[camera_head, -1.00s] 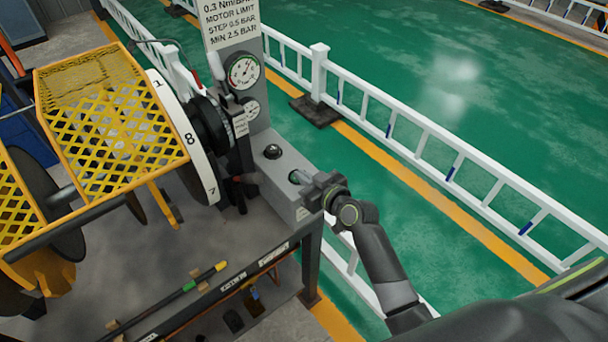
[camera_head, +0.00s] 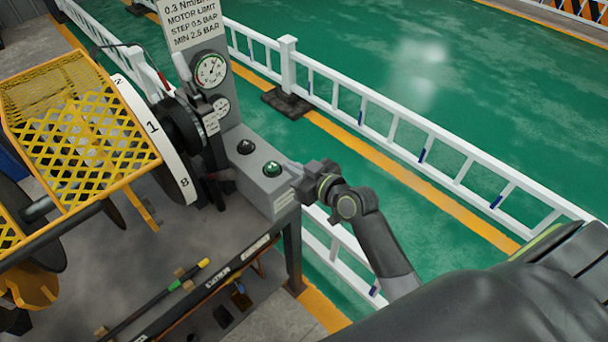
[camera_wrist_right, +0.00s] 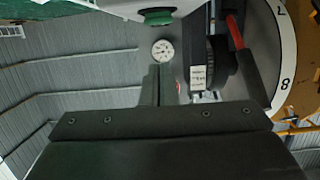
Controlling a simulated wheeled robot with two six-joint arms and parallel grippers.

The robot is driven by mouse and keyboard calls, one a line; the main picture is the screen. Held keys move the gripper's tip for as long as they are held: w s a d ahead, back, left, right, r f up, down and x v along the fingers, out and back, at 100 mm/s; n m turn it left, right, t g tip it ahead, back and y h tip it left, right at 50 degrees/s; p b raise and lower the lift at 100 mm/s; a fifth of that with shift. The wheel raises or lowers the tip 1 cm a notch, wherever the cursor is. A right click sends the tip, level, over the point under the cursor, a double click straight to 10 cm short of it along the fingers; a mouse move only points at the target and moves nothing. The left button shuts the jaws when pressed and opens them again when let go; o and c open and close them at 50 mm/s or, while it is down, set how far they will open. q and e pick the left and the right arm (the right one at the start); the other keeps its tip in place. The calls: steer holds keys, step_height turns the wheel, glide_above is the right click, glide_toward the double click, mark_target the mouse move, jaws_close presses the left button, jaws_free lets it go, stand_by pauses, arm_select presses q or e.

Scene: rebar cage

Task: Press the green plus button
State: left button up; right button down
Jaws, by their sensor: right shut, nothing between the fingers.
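The green button (camera_head: 272,169) sits on top of a grey control box (camera_head: 262,183), to the right of a black button (camera_head: 245,147). I cannot make out a plus sign on it. My right gripper (camera_head: 292,168) is shut and empty, just right of the green button, with a small gap seen between them. In the right wrist view the green button (camera_wrist_right: 157,17) is at the top edge, beyond the shut fingertips (camera_wrist_right: 159,84). My left gripper is not in view.
A pressure gauge (camera_head: 210,70) is on the grey post behind the box. A numbered white wheel (camera_head: 153,128) and yellow mesh guard (camera_head: 75,120) stand at left. A white railing (camera_head: 395,115) runs behind my right arm.

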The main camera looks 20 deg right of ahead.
steer(key=v, duration=0.4)
stand_by(0.4)
steer(key=shift+b, duration=0.3)
stand_by(0.8)
